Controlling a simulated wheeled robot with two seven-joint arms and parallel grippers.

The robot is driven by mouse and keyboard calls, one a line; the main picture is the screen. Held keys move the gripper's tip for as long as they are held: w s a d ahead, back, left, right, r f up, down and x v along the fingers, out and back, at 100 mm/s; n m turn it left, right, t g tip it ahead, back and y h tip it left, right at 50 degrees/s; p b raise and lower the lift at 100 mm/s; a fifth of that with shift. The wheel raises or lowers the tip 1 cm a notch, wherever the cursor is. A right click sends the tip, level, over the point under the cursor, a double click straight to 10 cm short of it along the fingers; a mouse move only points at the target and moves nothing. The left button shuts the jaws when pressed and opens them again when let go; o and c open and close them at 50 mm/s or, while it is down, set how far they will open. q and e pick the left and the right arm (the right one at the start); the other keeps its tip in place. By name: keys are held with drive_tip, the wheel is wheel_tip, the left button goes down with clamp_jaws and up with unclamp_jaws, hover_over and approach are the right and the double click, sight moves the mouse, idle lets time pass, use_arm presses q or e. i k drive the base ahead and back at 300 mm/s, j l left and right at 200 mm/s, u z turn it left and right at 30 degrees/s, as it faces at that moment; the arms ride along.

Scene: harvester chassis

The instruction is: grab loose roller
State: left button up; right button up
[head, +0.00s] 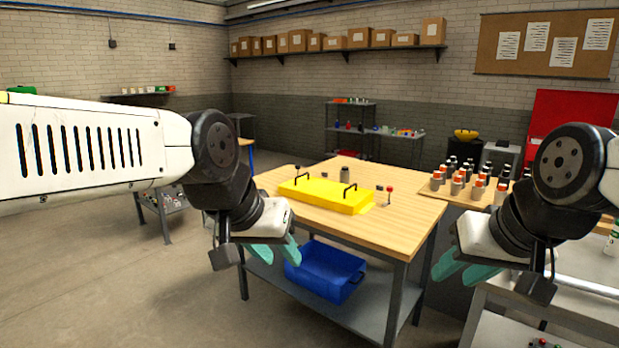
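A small grey upright cylinder (345,174), possibly the loose roller, stands on the wooden table (415,213) behind the yellow box-like chassis (325,195) with two black handles. It is too small to identify for sure. My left gripper (281,260) hangs in front of the table's left front side, its teal fingers apart and nothing seen between them. My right gripper (453,283) is at the table's right front, its teal fingers also apart and empty. Both are well short of the cylinder.
A red-knobbed lever (389,193) and small dark parts flank the chassis. A blue bin (324,272) sits on the lower shelf. Several orange-and-grey cylinders (458,186) stand on a board at the right. The table's front right top is clear.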

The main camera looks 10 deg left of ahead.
sight(344, 176)
drive_tip(key=u, duration=0.15)
drive_tip(key=i+j+z, duration=0.15)
drive_tip(key=i, duration=0.25)
drive_tip(key=i+j+z, duration=0.1)
drive_tip(key=i+j, duration=0.25)
drive_tip(key=i+j+z, duration=0.15)
drive_tip(key=i+j, duration=0.2)
drive_tip(key=i+j+z, duration=0.15)
drive_tip(key=i+j, duration=0.2)
drive_tip(key=i+j+z, duration=0.1)
drive_tip(key=i+j, duration=0.2)
drive_tip(key=j, duration=0.15)
drive_tip(key=i+j+z, duration=0.15)
drive_tip(key=i+j, duration=0.15)
drive_tip(key=j, duration=0.15)
drive_tip(key=i+j+z, duration=0.1)
drive_tip(key=i+j, duration=0.2)
drive_tip(key=j, duration=0.15)
drive_tip(key=i+j+z, duration=0.15)
drive_tip(key=j, duration=0.35)
drive_tip(key=i, duration=0.1)
